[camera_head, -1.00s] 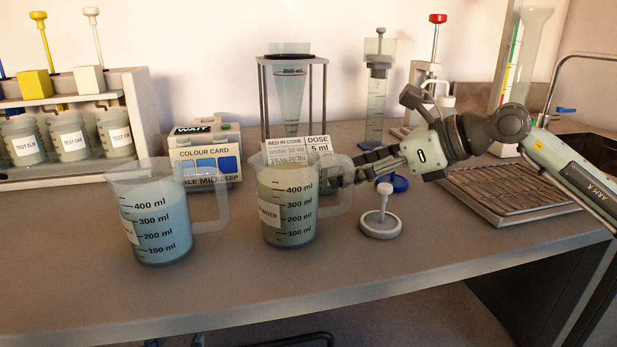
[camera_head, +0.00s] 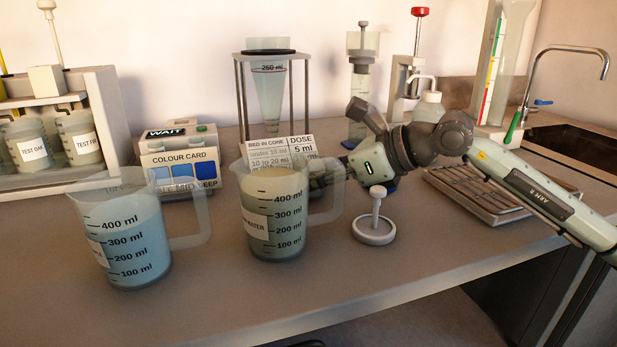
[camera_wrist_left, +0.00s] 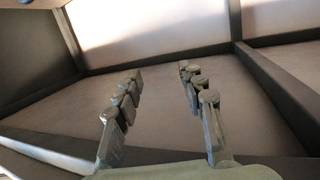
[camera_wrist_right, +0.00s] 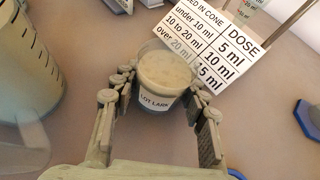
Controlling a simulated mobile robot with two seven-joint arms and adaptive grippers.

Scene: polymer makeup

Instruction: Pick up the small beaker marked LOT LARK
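The small beaker marked LOT LARK (camera_wrist_right: 165,78) stands upright on the bench in the right wrist view, with pale, cloudy contents. My right gripper (camera_wrist_right: 162,86) has its fingers spread on either side of it, with the beaker between the fingertips. A slim gap seems to show at the left; contact at the right is unclear. In the head view my right gripper (camera_head: 328,175) reaches in from the right, its fingertips behind the large murky beaker (camera_head: 275,225), which hides the small one. My left gripper (camera_wrist_left: 160,75) is open and empty, away from the bench top.
A large blue beaker (camera_head: 130,240) stands at front left. A dosing card (camera_head: 280,150) and cone stand (camera_head: 240,95) are behind the small beaker. A white round-based stand (camera_head: 374,228) is right of the murky beaker's handle. A rack tray (camera_head: 470,195) lies farther right.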

